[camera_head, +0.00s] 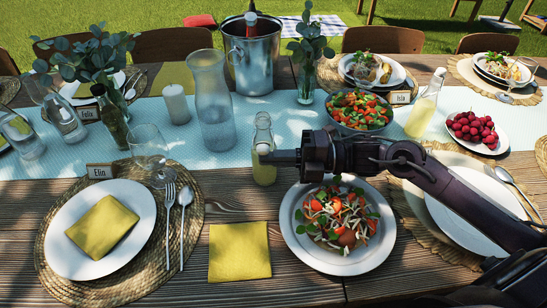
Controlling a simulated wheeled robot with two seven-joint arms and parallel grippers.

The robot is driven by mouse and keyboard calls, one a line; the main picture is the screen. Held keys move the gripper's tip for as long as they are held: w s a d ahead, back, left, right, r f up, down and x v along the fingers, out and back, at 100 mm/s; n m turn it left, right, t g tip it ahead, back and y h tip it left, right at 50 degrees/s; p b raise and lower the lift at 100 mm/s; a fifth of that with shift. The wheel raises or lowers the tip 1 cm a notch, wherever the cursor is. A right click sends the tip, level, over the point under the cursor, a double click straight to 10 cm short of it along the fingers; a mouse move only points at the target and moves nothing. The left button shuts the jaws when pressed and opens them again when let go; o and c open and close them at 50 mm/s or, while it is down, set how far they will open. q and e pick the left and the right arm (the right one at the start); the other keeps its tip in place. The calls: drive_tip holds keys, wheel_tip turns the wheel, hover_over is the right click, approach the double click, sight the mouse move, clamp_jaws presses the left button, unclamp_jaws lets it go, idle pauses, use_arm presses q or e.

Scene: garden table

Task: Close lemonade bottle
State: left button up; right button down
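A clear glass bottle with pale yellow lemonade (264,175) stands upright on the table near the middle of the head view. My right gripper (277,156) reaches in from the right, and its fingertips overlap the bottle's middle in the picture. I cannot tell whether they touch the bottle, and the finger gap is not visible. A second lemonade bottle (424,108) stands upright further right, behind my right arm. Whether either bottle's stopper is on is too small to tell. My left gripper is not in view.
A salad plate (293,228) lies below my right gripper. A glass carafe (213,105), an ice bucket (253,65) and a salad bowl (357,118) stand behind. A stemmed glass (148,147) stands left. A yellow napkin (239,252) lies in front on the wooden table (315,288).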

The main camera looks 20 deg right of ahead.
drive_tip(key=shift+r, duration=0.15)
drive_tip(key=shift+s+r, duration=0.1)
drive_tip(key=shift+r, duration=0.1)
idle(0.5)
drive_tip(key=shift+r+p, duration=0.1)
drive_tip(key=shift+p, duration=0.25)
drive_tip(key=shift+s+a+r+p, duration=0.15)
drive_tip(key=shift+s+r+p, duration=0.15)
drive_tip(key=shift+r+p, duration=0.2)
drive_tip(key=shift+s+a+r+p, duration=0.1)
drive_tip(key=shift+s+r+p, duration=0.15)
drive_tip(key=shift+r+p, duration=0.35)
